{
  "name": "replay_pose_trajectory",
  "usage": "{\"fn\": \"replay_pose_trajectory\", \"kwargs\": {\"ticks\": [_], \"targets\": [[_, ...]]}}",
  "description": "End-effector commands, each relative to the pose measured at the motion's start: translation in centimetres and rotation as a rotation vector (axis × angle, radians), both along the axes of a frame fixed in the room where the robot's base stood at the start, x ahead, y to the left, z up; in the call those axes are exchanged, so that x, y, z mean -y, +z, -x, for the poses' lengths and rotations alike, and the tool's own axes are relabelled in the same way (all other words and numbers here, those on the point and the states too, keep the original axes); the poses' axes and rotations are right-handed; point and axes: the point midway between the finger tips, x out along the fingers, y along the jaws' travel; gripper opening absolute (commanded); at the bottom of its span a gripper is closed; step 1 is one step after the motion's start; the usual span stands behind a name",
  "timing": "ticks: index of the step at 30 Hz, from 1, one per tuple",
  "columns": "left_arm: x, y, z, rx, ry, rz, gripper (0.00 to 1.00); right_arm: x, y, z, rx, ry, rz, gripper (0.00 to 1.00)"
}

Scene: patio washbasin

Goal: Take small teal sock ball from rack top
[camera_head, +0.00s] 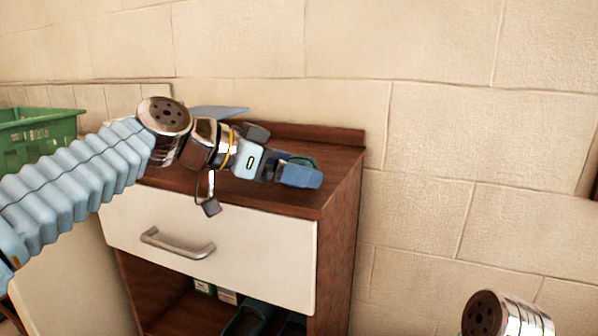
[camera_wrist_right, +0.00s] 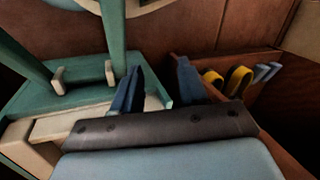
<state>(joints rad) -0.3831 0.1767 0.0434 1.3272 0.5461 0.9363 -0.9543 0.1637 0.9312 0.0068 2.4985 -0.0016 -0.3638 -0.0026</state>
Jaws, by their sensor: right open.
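The brown wooden rack (camera_head: 335,165) has a white drawer front and stands against the wall in the head view. My left gripper (camera_head: 300,172) is over the right part of its top, its blue finger facing me. A small dark teal thing, seemingly the sock ball (camera_head: 304,160), shows just above and behind that finger. The finger hides most of it, so I cannot tell whether the jaws are closed on it.
A flat blue-grey thing (camera_head: 220,111) lies at the back of the rack top. A green crate (camera_head: 38,135) is at the far left. Teal footwear (camera_head: 248,318) sits on the lower shelf. Near my right gripper are a teal wooden piece (camera_wrist_right: 85,88) and yellow loops (camera_wrist_right: 238,80).

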Motion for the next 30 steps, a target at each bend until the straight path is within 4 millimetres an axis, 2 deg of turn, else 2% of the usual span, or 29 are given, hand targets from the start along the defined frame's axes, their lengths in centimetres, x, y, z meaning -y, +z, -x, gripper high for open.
{"fn": "replay_pose_trajectory", "kwargs": {"ticks": [4,15,16,25,30], "targets": [[0.0,0.0,0.0,0.000,0.000,0.000,0.94,0.0,0.0,0.0,0.000,0.000,0.000,0.43],[0.0,0.0,0.0,0.000,0.000,0.000,0.37,0.0,0.0,0.0,0.000,0.000,0.000,0.43],[-0.1,0.0,0.0,0.000,0.000,0.000,0.34,0.0,0.0,0.0,0.000,0.000,0.000,0.43],[-0.1,0.2,0.0,0.000,0.000,0.000,0.34,0.0,0.1,0.0,0.000,0.000,0.000,0.43],[0.0,1.8,0.0,0.001,-0.001,0.001,0.34,-0.1,0.6,0.1,-0.001,0.003,-0.002,0.43]]}}
